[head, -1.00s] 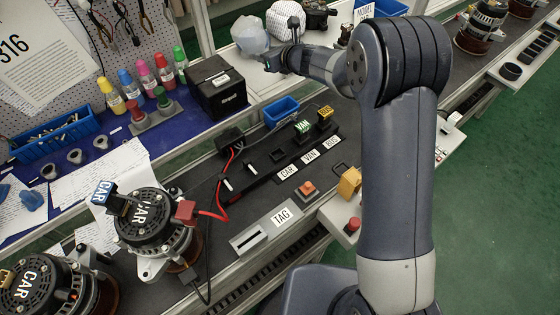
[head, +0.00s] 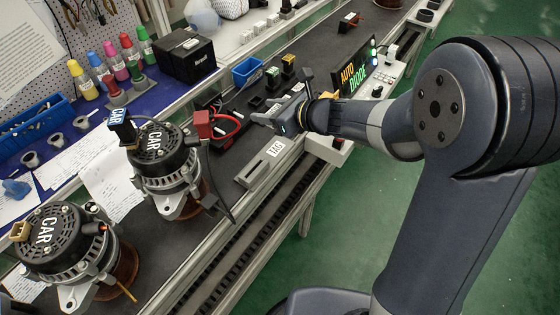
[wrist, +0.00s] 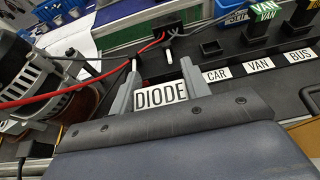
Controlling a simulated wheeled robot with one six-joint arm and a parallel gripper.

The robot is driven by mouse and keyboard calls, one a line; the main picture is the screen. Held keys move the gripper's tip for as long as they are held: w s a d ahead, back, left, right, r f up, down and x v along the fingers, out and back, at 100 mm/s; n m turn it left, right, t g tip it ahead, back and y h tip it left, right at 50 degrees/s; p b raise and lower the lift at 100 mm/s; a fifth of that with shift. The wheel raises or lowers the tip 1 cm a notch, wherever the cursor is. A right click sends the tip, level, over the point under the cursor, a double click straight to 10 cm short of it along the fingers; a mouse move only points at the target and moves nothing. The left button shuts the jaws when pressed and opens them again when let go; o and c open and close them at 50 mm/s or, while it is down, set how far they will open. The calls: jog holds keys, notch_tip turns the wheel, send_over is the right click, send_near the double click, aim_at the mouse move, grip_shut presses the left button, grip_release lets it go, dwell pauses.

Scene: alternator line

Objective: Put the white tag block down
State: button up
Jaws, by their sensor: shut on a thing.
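The white tag block (wrist: 160,95), lettered DIODE, sits between the two grey fingers of my gripper (wrist: 160,82) in the wrist view. The fingers are shut on it. In the head view my gripper (head: 280,118) is over the dark bench, just behind the TAG holder; the block cannot be made out there. The grey slotted holder labelled TAG (head: 254,168) lies on the bench, nearer the camera than my gripper. I cannot tell how high the block is above the bench.
A black strip labelled CAR, VAN, BUS (wrist: 255,68) lies beyond the block, with a green VAN piece (wrist: 262,12) on it. Red and black leads (wrist: 110,65) run close on the left. Two alternators (head: 165,160) (head: 60,245) stand at left. A display reads AUTO DIODE (head: 354,77).

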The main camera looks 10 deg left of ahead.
aim_at(270, 146)
notch_tip(270, 146, down, 10)
jog(key=shift+r+b, duration=0.1)
jog(key=shift+b, duration=0.8)
jog(key=shift+f, duration=0.25)
jog(key=o, duration=1)
jog(key=shift+r, duration=0.1)
jog(key=shift+r, duration=0.1)
jog(key=shift+s+d+r, duration=0.1)
jog(key=shift+d+r, duration=0.05)
jog(key=shift+d, duration=0.05)
jog(key=v, duration=1.1)
jog(key=shift+s+d+r+p, duration=0.1)
jog(key=shift+d+r+p, duration=0.05)
jog(key=shift+d+p, duration=0.15)
